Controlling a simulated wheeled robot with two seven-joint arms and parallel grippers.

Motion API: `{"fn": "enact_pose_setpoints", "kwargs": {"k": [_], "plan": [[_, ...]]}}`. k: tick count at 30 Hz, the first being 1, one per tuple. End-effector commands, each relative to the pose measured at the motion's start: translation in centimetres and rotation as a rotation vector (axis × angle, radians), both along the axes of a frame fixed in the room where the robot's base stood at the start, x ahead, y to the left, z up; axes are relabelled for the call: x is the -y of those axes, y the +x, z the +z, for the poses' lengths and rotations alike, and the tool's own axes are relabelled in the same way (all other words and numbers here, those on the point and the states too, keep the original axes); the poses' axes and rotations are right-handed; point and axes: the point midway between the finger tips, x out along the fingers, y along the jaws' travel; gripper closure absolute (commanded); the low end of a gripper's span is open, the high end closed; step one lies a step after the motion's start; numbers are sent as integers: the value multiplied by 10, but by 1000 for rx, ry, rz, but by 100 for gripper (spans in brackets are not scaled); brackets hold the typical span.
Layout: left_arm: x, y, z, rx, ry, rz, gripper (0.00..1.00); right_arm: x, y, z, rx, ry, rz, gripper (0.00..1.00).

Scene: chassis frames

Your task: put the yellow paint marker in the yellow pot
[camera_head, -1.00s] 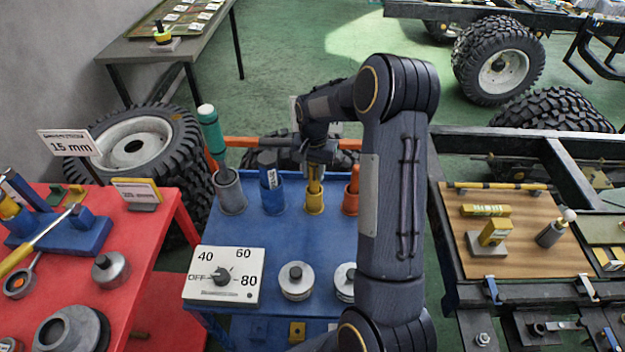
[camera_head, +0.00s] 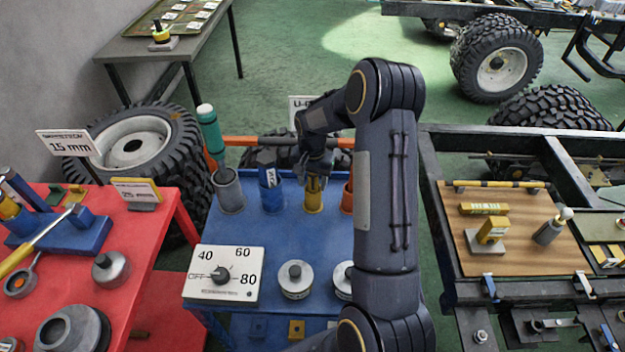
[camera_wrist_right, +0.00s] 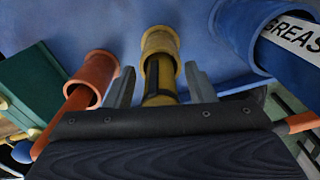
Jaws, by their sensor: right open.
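The yellow pot (camera_head: 313,202) stands on the blue table, between the blue pot and the orange pot. The yellow paint marker (camera_head: 313,184) stands with its lower end in the yellow pot. In the right wrist view the marker (camera_wrist_right: 152,80) runs into the mouth of the yellow pot (camera_wrist_right: 160,45). My right gripper (camera_head: 316,170) is above the pot, at the marker's upper part. In the wrist view its two fingers (camera_wrist_right: 158,88) are apart, one on each side of the marker, with gaps showing. My left gripper is not in view.
The blue pot (camera_head: 271,200) holds a blue grease tube (camera_wrist_right: 300,38). A grey pot (camera_head: 229,192) and an orange pot (camera_wrist_right: 97,72) stand in the same row. A dial box (camera_head: 223,273) and round tins (camera_head: 295,280) are nearer. A red table (camera_head: 150,240) is at left.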

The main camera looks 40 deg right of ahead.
Motion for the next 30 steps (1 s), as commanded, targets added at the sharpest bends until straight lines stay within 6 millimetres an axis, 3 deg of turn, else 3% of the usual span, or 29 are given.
{"fn": "enact_pose_setpoints", "kwargs": {"k": [8, 21, 30], "plan": [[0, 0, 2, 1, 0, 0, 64, 0, 1, 8, 3, -1, 0, 50], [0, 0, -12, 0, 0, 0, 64, 0, 0, 96, 5, -2, 0, 50], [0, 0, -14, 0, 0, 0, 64, -4, -5, 131, 17, 8, 17, 50]]}}
